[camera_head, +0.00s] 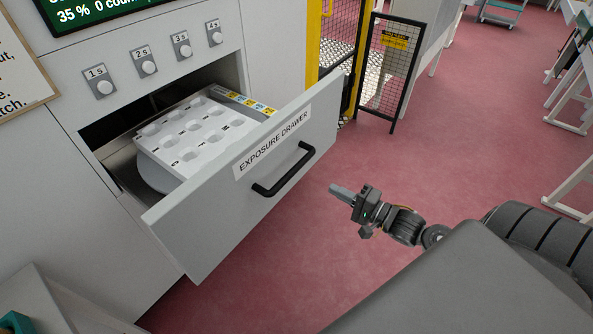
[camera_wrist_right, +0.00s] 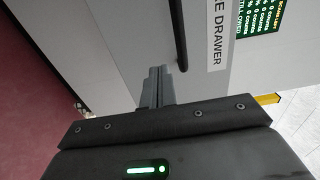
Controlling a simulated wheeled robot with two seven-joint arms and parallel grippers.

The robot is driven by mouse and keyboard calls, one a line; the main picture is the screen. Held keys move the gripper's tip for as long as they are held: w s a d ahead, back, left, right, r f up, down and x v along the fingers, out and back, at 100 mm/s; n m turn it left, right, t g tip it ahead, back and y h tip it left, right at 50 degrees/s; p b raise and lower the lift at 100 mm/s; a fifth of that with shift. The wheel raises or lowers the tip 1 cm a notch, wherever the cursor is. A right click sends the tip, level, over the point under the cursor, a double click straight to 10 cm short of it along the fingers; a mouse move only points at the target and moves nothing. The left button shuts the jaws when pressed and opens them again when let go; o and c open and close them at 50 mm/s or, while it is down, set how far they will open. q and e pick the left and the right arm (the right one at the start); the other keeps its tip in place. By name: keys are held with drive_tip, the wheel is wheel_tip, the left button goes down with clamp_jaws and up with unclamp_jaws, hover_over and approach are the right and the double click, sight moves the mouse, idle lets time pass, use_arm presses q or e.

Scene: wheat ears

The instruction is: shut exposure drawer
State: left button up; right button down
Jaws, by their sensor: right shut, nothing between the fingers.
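The exposure drawer (camera_head: 230,205) is pulled open from a white cabinet. Its light grey front bears a label reading EXPOSURE DRAWER (camera_head: 273,143) and a black bar handle (camera_head: 284,172). In the right wrist view the drawer front (camera_wrist_right: 130,40) and handle (camera_wrist_right: 180,35) show ahead of the fingers. My right gripper (camera_head: 338,190) is shut and empty, to the right of the handle in the head view and apart from it. Its closed fingers (camera_wrist_right: 155,88) point toward the drawer front. My left gripper is not in view.
Inside the drawer lies a white tray with wells (camera_head: 195,130), on a pale round plate (camera_head: 152,172). Several round knobs (camera_head: 149,67) sit on the cabinet above. A black mesh gate (camera_head: 392,70) and yellow frame (camera_head: 313,45) stand behind. The red floor (camera_head: 470,130) right of the drawer is clear.

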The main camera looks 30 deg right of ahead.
sight(288, 165)
drive_tip(key=p+x, duration=0.2)
drive_tip(key=x, duration=1.2)
drive_tip(key=shift+w, duration=0.1)
